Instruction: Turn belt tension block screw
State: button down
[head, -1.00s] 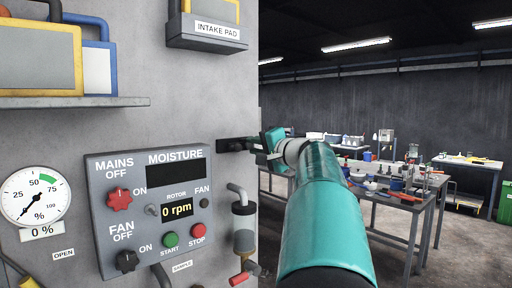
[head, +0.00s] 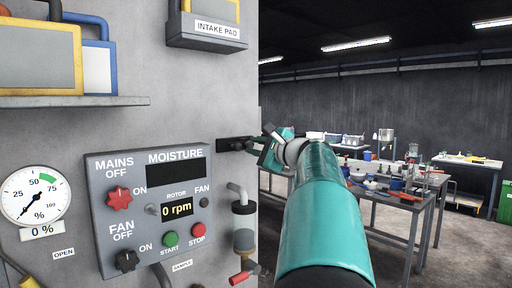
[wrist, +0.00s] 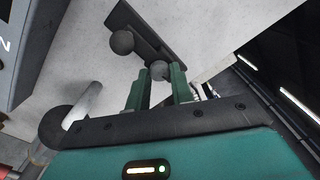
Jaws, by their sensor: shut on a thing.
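The belt tension block (wrist: 150,32) is a dark rectangular bar on the pale machine wall in the wrist view. It also shows at the wall's right edge in the head view (head: 232,144). Two round dark knobs stand out from it. My gripper (wrist: 159,74) has its two green fingers shut on the nearer knob, which looks like the screw (wrist: 160,69). The other knob (wrist: 122,42) is to the left, clear of the fingers. In the head view my gripper (head: 262,151) meets the block, but its fingertips are too small to make out.
A control panel (head: 104,218) reading 0 rpm is left of the block. The intake pad box (head: 205,38) is above it. Cluttered workbenches (head: 418,203) stand well back on the right.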

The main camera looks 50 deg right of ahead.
jog(key=shift+d+m, duration=0.1)
jog(key=shift+m, duration=0.4)
jog(key=c, duration=1.2)
grip_release()
jog(key=shift+s, duration=0.15)
jog(key=s+a, duration=0.1)
jog(key=s, duration=1.2)
jog(key=shift+s+a, duration=0.2)
jog(key=shift+a, duration=0.15)
